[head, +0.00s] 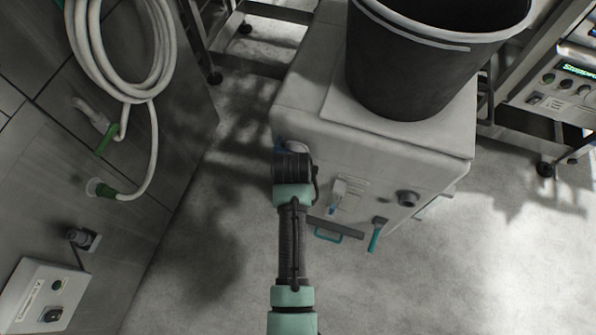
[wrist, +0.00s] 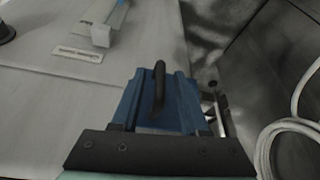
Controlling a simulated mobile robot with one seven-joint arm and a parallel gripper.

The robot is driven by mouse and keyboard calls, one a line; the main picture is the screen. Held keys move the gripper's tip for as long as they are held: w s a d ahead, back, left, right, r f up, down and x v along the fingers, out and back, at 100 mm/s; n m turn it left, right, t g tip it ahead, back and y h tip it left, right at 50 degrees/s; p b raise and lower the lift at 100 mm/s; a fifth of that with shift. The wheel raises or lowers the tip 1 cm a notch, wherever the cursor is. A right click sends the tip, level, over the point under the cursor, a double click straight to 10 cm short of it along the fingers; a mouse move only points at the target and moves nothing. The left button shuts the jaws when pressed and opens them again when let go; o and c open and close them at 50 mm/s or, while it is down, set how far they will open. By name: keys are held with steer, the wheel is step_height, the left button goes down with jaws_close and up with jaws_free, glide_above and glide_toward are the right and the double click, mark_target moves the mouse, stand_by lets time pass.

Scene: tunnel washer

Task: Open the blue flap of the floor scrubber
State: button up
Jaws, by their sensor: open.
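The floor scrubber (head: 372,166) is a pale grey box-shaped machine in the middle of the head view. Whether the fingers touch the flap or handle cannot be told. The gripper also shows at the machine's left front corner (head: 292,150).
A black bucket (head: 425,65) stands on the machine. Its front has a dark knob (head: 408,198), a teal handle (head: 333,233) and a teal lever (head: 376,236). A wall with a coiled hose (head: 160,60) is at left. Metal racks stand behind. Floor in front is clear.

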jaws_close()
stand_by(1.3)
